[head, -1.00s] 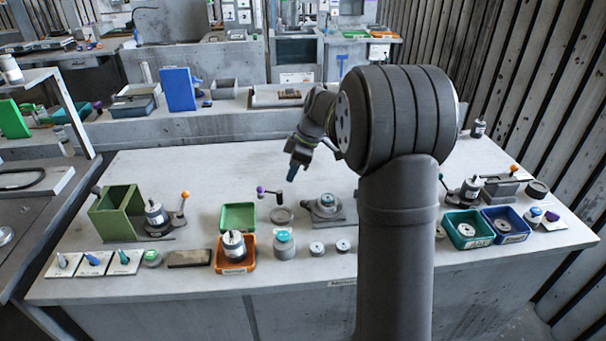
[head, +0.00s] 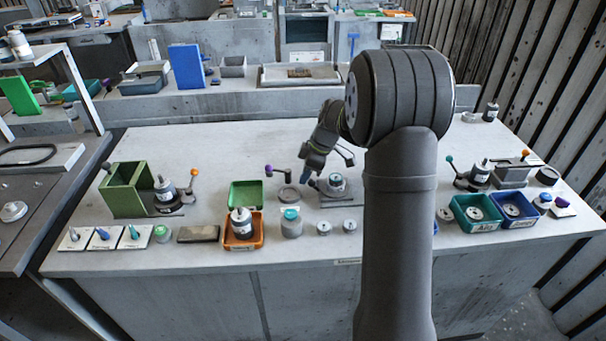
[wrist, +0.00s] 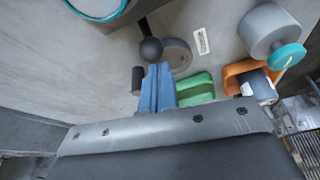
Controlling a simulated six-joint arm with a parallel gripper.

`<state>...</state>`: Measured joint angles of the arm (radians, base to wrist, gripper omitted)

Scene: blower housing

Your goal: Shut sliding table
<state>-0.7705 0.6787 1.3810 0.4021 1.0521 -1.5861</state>
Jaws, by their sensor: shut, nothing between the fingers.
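The part that looks like the sliding table is a grey fixture (head: 338,198) near the middle of the bench, carrying a round, teal-ringed part (head: 336,182). A dark ball knob (wrist: 150,49) sticks out from its left side on a rod; the teal-ringed part shows at the top left of the wrist view (wrist: 98,8). My gripper (head: 305,179) is low over the bench, just left of the fixture. Its blue fingers (wrist: 158,86) are shut and empty, close beside the knob. I cannot tell whether they touch it. How far the table stands out is unclear.
A purple-knobbed lever (head: 270,170) and a grey disc (head: 289,193) stand left of the fixture. A green tray (head: 245,196), an orange tray (head: 243,243) and a teal-topped cylinder (head: 291,225) are in front. The back of the bench is mostly clear.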

